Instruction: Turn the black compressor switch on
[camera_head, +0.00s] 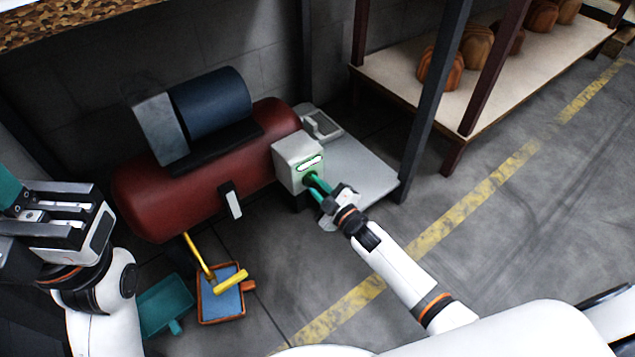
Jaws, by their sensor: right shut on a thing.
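The red compressor tank (205,190) lies along the wall, with a dark blue motor (211,103) on top. A pale switch box (292,153) sits at its right end, with a lit green strip (310,163) on its front. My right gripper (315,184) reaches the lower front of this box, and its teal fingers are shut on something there. The fingers hide most of the black switch, so I cannot tell its position. My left gripper (54,209) is at the left edge, away from the compressor.
A dark upright post (433,100) and a wooden shelf (490,75) with several brown hat forms stand to the right. An orange-rimmed dustpan (222,300), a teal dustpan (165,305) and a yellow handle (196,256) are below the tank.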

